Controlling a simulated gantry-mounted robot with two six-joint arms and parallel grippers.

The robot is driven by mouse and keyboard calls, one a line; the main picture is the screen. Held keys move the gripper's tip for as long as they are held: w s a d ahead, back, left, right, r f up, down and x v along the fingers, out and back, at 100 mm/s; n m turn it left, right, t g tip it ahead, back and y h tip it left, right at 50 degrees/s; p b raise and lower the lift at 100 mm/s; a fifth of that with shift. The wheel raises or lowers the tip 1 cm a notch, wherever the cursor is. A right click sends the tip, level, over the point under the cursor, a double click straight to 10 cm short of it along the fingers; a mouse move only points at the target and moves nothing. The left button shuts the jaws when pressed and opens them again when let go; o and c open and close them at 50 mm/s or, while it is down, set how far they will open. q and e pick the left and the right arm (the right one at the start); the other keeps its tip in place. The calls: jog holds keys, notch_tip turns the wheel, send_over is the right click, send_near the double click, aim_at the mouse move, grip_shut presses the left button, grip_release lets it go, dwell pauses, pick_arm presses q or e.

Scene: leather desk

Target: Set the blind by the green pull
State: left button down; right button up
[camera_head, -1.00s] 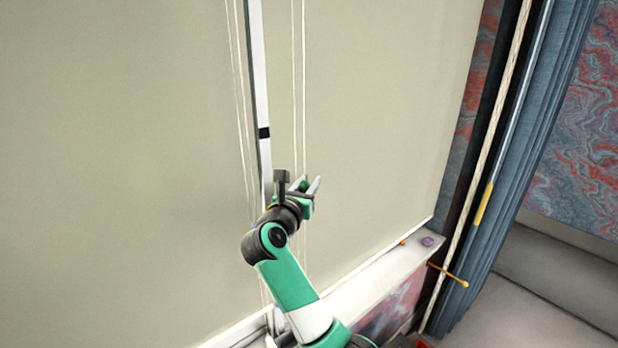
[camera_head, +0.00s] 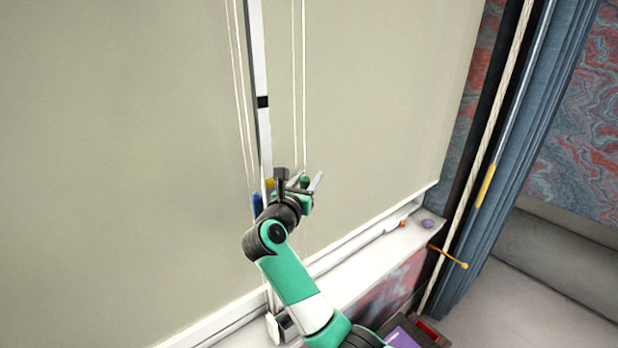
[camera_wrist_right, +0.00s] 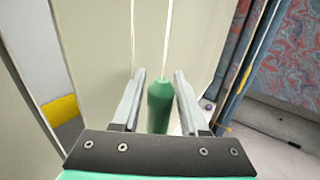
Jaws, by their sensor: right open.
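My right gripper (camera_head: 305,183) is open in front of the blind. Its two fingers stand on either side of the green pull (camera_wrist_right: 160,105), which hangs on a pale cord in the wrist view. The green pull also shows in the head view (camera_head: 305,181). I cannot tell whether a finger touches it. The beige blind (camera_head: 140,150) covers most of the window, its lower edge just above the sill. A pale upright strip (camera_head: 259,60) with a black mark (camera_head: 263,102) stands before it. My left gripper is out of view.
A blue pull (camera_head: 257,203) and a yellow pull (camera_head: 270,186) hang close left of my gripper. The sill (camera_head: 370,265) holds a small purple item (camera_head: 428,224). A blue curtain (camera_head: 540,110), rope (camera_head: 480,150) and orange hook (camera_head: 450,257) are at the right.

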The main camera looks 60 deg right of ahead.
jog(key=s+a+b, duration=0.1)
jog(key=a+b, duration=0.1)
jog(key=a, duration=0.9)
jog(key=shift+s, duration=0.2)
